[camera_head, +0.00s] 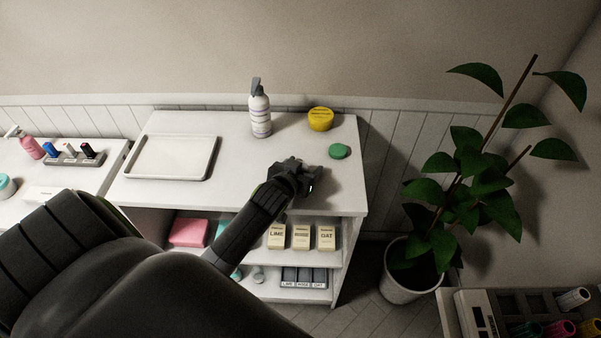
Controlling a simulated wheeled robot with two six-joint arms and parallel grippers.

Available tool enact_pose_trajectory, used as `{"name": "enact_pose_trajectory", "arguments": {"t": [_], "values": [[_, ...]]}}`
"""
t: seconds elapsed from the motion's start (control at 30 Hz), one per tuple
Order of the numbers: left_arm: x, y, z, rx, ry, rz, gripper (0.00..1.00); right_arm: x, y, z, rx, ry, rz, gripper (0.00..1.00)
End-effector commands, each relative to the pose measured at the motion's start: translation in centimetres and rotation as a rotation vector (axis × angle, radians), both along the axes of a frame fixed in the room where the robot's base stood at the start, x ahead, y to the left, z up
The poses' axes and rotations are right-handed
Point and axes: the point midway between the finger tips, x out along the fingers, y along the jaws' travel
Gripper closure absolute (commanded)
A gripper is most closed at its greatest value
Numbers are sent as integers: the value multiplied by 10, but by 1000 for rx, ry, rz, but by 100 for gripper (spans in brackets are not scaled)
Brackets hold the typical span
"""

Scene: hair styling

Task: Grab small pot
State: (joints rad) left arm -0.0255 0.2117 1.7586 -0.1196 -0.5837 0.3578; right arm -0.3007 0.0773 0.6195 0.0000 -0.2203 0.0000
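A small green pot (340,151) sits on the white shelf top near its right side. A larger yellow pot (320,118) with a dark label stands behind it, near the wall. My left gripper (314,178) is over the front right of the shelf top, just left of and nearer than the green pot, and looks apart from it. Its dark fingers are small and bunched together in the picture, so I cannot tell whether they are open or shut. I see nothing held in them. My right gripper is not in view.
A potted plant (410,271) stands on the floor to the right.

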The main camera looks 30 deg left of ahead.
Motion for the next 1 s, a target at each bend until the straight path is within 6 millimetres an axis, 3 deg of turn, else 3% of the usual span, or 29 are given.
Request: {"name": "enact_pose_trajectory", "arguments": {"t": [0.07,0.33,0.67,1.0], "values": [[0,0,0,0,0,0,45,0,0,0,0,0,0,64],[0,0,0,0,1,0,80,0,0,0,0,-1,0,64],[0,0,7,0,-1,0,81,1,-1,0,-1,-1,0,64],[1,0,68,3,-6,-1,81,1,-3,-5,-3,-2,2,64]]}}
